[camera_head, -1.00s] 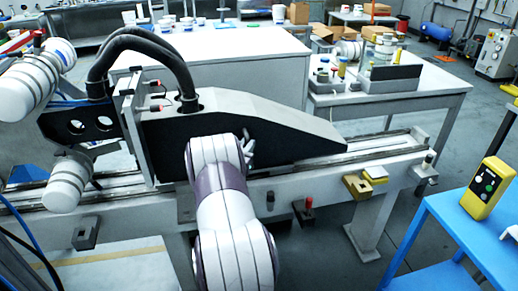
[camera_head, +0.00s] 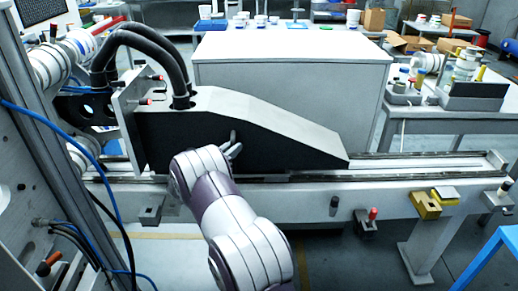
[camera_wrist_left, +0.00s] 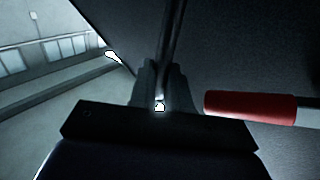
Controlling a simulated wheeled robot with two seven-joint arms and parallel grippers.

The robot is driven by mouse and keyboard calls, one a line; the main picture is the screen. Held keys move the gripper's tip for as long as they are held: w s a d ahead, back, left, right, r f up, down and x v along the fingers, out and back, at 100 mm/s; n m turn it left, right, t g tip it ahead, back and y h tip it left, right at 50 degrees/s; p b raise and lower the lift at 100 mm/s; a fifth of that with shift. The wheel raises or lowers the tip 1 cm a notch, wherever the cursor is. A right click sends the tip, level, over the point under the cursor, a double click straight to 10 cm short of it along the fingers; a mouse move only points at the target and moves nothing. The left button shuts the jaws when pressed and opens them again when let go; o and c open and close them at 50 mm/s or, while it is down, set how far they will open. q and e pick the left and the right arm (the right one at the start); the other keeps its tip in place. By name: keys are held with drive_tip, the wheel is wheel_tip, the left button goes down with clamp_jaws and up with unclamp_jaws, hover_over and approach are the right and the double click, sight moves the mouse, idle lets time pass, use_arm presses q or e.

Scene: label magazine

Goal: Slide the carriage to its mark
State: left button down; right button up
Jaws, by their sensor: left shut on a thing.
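The carriage (camera_head: 215,140) is a long wedge-shaped grey and black body on the rail (camera_head: 400,165), its sloped nose to the right and two black hoses on top. My left gripper (camera_head: 231,146) is at its dark near side. In the left wrist view my left gripper (camera_wrist_left: 160,103) is shut on a slim upright bar handle (camera_wrist_left: 172,45) against the dark panel. The fingers partly hide the handle. I cannot tell which feature is the mark. My right gripper is not in view.
White rollers (camera_head: 65,60) stand at the rail's left end. A grey bracket (camera_head: 150,212), a black peg (camera_head: 334,205), a red-topped knob (camera_head: 373,214) and a yellow block (camera_head: 425,205) sit on the rail's near side. The rail right of the carriage nose is clear.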

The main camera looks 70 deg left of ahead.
sight(219, 137)
use_arm(q)
drive_tip(key=s+a, duration=0.1)
drive_tip(key=s, duration=0.1)
drive_tip(key=s+a, duration=0.1)
drive_tip(key=s, duration=0.2)
drive_tip(key=s+a, duration=0.1)
drive_tip(key=s, duration=0.2)
drive_tip(key=shift+s+a+r, duration=0.15)
drive_tip(key=shift+a+r, duration=0.2)
drive_tip(key=shift+a, duration=0.05)
drive_tip(key=shift+w+d+r, duration=0.15)
drive_tip(key=shift+w+d, duration=0.05)
drive_tip(key=shift+w, duration=0.4)
drive_tip(key=c, duration=1.4)
unclamp_jaws()
drive_tip(key=shift+w+r, duration=0.1)
drive_tip(key=shift+w, duration=0.05)
drive_tip(key=shift+o, duration=1.2)
drive_tip(key=shift+w, duration=0.2)
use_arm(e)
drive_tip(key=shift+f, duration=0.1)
use_arm(q)
drive_tip(key=shift+f, duration=0.2)
